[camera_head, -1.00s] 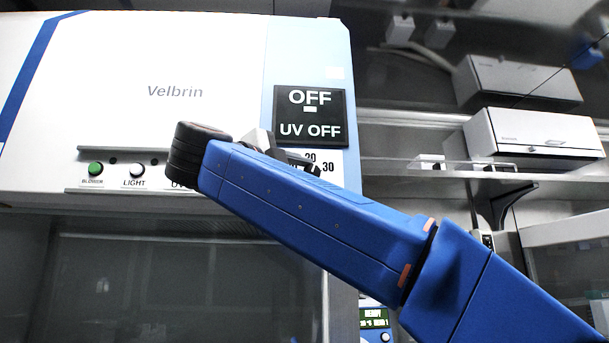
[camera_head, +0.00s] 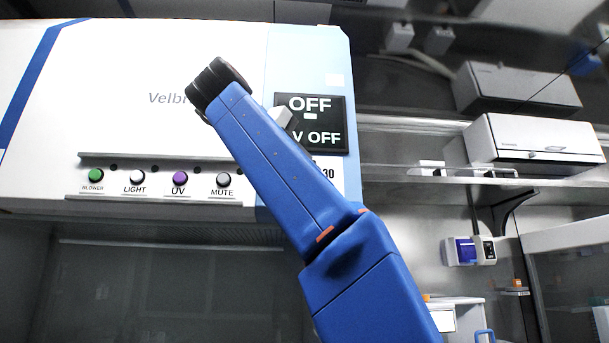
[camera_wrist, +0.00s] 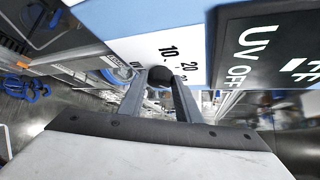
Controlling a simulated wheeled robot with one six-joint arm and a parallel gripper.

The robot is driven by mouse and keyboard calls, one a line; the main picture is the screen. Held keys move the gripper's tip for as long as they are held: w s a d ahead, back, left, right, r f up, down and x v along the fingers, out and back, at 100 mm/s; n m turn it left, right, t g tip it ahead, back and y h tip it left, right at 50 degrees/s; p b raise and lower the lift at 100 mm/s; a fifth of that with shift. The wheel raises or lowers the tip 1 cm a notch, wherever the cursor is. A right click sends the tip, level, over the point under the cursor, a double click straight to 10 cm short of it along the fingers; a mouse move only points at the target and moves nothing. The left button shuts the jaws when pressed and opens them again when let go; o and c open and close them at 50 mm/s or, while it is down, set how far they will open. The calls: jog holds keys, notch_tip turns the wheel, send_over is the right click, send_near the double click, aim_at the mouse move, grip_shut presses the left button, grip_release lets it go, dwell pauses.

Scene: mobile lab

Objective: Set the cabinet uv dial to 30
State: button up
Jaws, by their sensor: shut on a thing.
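The cabinet's uv dial knob (camera_wrist: 160,73) is dark and round and sits between my fingertips in the wrist view. My gripper (camera_wrist: 159,84) is shut on it. The dial's scale (camera_wrist: 180,58) shows 10 and 20 beside the knob; which mark the knob points at cannot be told. In the head view my blue arm hides the knob and gripper, and only the 30 mark (camera_head: 328,173) shows clearly. The black display (camera_head: 332,110) above the dial reads OFF, with UV OFF below it partly covered by my arm.
The white cabinet front (camera_head: 120,60) carries BLOWER, LIGHT, UV (camera_head: 180,178) and MUTE buttons in a row left of my arm. A shelf with white boxes (camera_head: 532,137) is at the right. A small white and blue device (camera_head: 468,250) hangs below it.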

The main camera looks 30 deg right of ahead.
dwell(0.5)
jog(key=o, duration=1.1)
jog(key=shift+c, duration=0.2)
